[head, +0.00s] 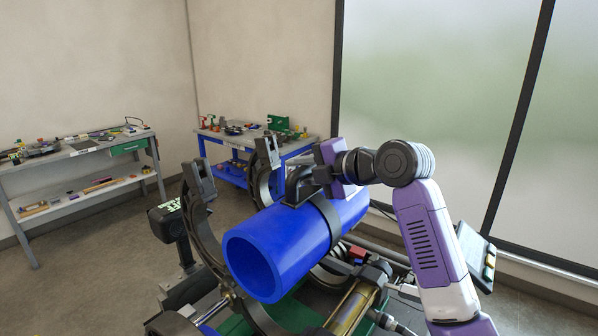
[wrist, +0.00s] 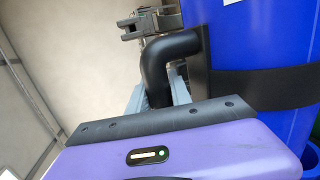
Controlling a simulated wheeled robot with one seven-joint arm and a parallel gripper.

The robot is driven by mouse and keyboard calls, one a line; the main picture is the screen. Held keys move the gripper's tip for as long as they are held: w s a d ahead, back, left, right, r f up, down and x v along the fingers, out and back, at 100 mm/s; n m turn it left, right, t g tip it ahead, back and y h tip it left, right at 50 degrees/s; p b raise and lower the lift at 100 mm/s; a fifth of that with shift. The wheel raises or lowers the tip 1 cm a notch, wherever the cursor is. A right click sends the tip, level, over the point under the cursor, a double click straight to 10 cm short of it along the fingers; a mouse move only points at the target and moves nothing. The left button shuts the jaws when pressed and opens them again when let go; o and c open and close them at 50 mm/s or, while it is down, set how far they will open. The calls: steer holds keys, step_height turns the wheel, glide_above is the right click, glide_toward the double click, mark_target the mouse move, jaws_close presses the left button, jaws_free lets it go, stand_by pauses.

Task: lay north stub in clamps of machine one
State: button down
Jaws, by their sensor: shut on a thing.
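The blue pipe stub (head: 290,245) is thick and hollow, with its open end toward the head camera. A black strap with a curved handle (wrist: 155,65) goes round it. My gripper (head: 312,182) is shut on that handle at the stub's upper side; the wrist view shows the stub (wrist: 255,55) beside it. The machine has dark ring clamps (head: 196,215) with their upper halves swung open; another open half (head: 262,175) stands behind the stub. The stub is over the clamp area. Whether it touches the lower clamp halves is hidden.
A brass-coloured cylinder (head: 352,308) lies along the machine's right side. A dark panel (head: 474,255) stands at right. A grey workbench (head: 75,155) is at left and a blue cart (head: 237,150) with small parts is at the back. Frosted windows close off the right.

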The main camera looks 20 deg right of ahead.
mark_target(333, 240)
steer(key=shift+s+d+r, duration=0.15)
steer(key=shift+r, duration=0.05)
steer(key=shift+f+b, duration=0.2)
steer(key=shift+b, duration=0.25)
step_height(333, 240, down, 14)
steer(key=b, duration=1.2)
steer(key=shift+f, duration=0.25)
steer(key=shift+f+b, duration=0.8)
steer(key=shift+f, duration=0.1)
steer(key=c, duration=1.1)
jaws_free()
steer(key=shift+f, duration=0.3)
steer(key=shift+b+v, duration=0.65)
steer(key=shift+v, duration=3.35)
steer(key=shift+r, duration=0.15)
